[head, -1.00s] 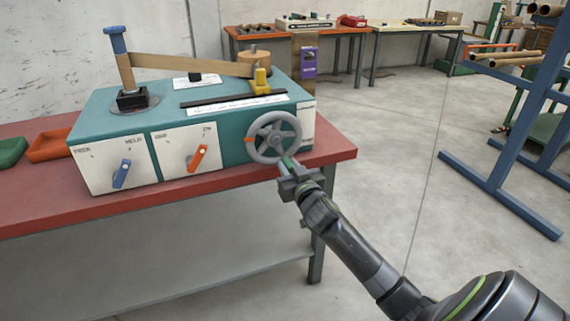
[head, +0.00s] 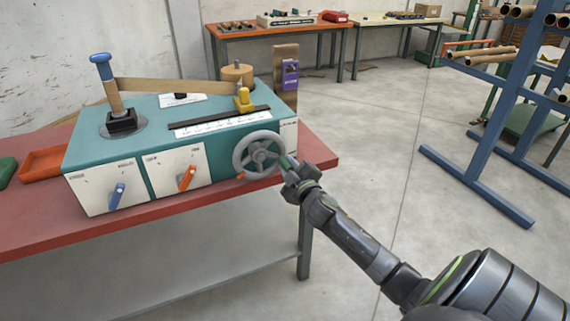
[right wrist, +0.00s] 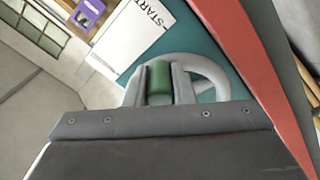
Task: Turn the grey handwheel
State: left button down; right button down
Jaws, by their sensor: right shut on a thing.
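The grey handwheel (head: 238,152) is on the right end of the front of the teal winder (head: 220,165). An orange mark (head: 240,176) sits at the lower left of its rim. My right gripper (head: 288,164) is at the right side of the wheel, shut on its green handle. In the right wrist view the green handle (right wrist: 158,82) is between the two fingers, with the grey rim (right wrist: 208,68) behind. My left gripper is not in view.
The winder stands on a red bench (head: 322,155). A blue knob (head: 117,195) and an orange knob (head: 187,178) are on the front panels. A blue rack (head: 480,180) stands at the right. The floor between bench and rack is clear.

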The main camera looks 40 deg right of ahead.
aim_at(283, 144)
jog(key=r+n+p, duration=0.2)
jog(key=n+p, duration=0.1)
jog(key=r+n+p, duration=0.1)
jog(key=shift+s+d+r+n, duration=0.1)
jog(key=shift+d+n, duration=0.15)
jog(key=shift+n, duration=0.05)
jog(key=shift+a+r+n+p, duration=0.15)
jog(key=shift+r+n+p, duration=0.35)
jog(key=shift+n+p, duration=0.45)
jog(key=shift+a+r+n+p, duration=0.1)
jog(key=shift+r+n+p, duration=0.35)
jog(key=shift+n+p, duration=0.5)
jog(key=c, duration=1.2)
grip_release()
jog(key=shift+c, duration=0.2)
jog(key=b+v, duration=0.2)
jog(key=v, duration=1.5)
jog(key=shift+s+b, duration=0.15)
jog(key=shift+b, duration=0.2)
